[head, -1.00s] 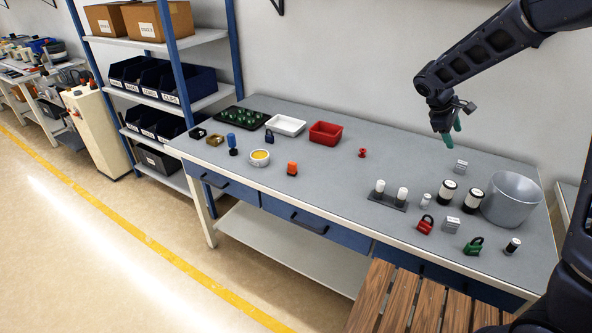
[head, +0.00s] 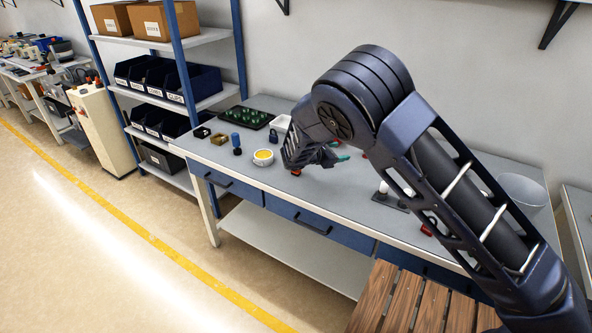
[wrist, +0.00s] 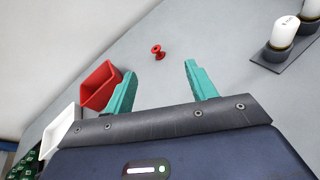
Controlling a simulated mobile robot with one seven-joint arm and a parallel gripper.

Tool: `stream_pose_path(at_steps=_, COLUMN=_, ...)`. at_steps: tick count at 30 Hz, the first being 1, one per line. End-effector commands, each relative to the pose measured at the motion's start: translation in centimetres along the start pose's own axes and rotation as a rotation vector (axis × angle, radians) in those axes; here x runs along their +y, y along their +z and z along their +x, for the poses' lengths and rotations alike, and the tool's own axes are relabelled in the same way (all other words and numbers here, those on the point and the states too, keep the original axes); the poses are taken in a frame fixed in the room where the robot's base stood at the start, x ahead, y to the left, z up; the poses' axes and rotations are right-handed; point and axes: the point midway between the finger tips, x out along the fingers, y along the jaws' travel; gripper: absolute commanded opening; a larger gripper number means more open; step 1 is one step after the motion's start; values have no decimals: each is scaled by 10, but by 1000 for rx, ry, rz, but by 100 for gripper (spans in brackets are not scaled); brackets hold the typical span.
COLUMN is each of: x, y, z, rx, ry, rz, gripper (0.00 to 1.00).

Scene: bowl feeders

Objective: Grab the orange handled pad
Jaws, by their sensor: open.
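The orange handled pad (head: 296,172) stands near the front edge of the workbench in the head view. Only a small orange part shows; my arm's end covers the rest. My gripper (head: 342,159) is above the bench, just to the right of the pad, with its teal fingers pointing right. In the wrist view my gripper (wrist: 160,76) is open, with nothing between its fingers. The orange pad does not show in the wrist view.
The wrist view shows a red bin (wrist: 98,84), a small red spool (wrist: 158,51) and white-topped cylinders (wrist: 284,32).

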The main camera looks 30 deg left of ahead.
Motion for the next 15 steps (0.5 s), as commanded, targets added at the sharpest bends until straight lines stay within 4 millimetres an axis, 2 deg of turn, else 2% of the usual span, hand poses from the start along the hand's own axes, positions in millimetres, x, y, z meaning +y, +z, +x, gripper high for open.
stream_pose_path(at_steps=1, x=8, y=-20, z=-18, rx=-25, ry=51, rz=-44, gripper=56)
stream_pose_path(at_steps=9, x=37, y=-100, z=-106, rx=-153, ry=290, rz=-225, gripper=56)
stream_pose_path(at_steps=15, x=45, y=-136, z=-151, rx=-218, ry=402, rz=-300, gripper=56)
